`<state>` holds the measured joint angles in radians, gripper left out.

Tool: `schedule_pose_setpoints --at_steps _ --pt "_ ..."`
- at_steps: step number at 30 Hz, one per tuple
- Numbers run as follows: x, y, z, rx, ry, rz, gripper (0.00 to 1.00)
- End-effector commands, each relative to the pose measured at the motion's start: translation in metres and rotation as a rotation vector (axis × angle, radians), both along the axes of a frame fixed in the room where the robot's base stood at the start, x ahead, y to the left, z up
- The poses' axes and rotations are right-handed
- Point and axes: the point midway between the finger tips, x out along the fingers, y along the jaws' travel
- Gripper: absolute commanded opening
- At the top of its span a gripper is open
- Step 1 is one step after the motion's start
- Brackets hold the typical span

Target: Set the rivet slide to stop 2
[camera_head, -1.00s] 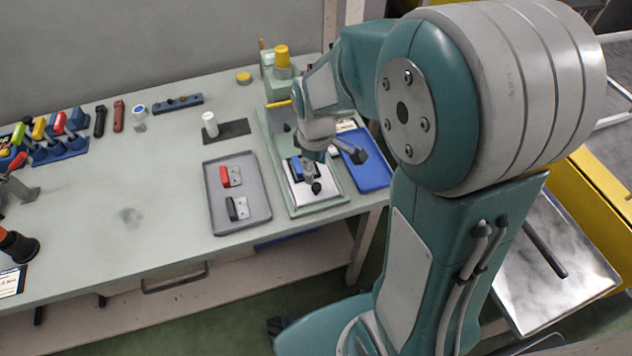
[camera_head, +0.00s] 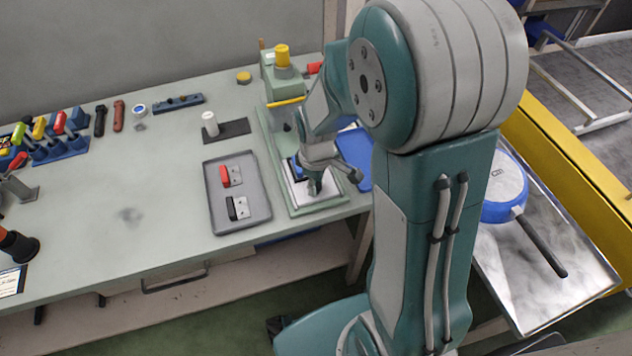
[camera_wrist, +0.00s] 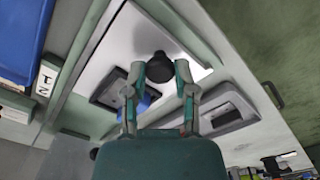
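The rivet slide sits on a green base (camera_head: 292,206) with a bright metal plate at the bench's front right. In the wrist view its round black knob (camera_wrist: 160,66) stands over the pale plate (camera_wrist: 112,50), and a blue part (camera_wrist: 150,98) on a dark block shows behind my fingers. My gripper (camera_wrist: 160,72) is open, with one finger on each side of the knob. I cannot tell whether either finger touches it. In the head view my gripper (camera_head: 314,182) is over the plate and hides the knob. The stop marks are not readable.
A grey tray (camera_head: 216,208) with a red-handled and a black-handled piece lies left of the slide. A blue tray (camera_head: 357,165) lies to its right, partly behind my arm. A blue pan (camera_head: 505,190) rests on a metal surface at right. The bench's left middle is clear.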

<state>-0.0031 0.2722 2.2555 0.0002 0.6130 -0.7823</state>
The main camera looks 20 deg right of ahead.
Motion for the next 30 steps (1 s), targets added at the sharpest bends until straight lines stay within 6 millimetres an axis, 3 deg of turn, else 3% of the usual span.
schedule_pose_setpoints --at_steps 5,18,30 --pt "0.006 0.000 -0.001 0.000 0.001 0.000 0.00" --pt "0.078 0.000 -0.001 0.000 0.001 0.000 0.00" --pt "0.084 0.000 -0.001 0.000 0.003 0.000 0.00"
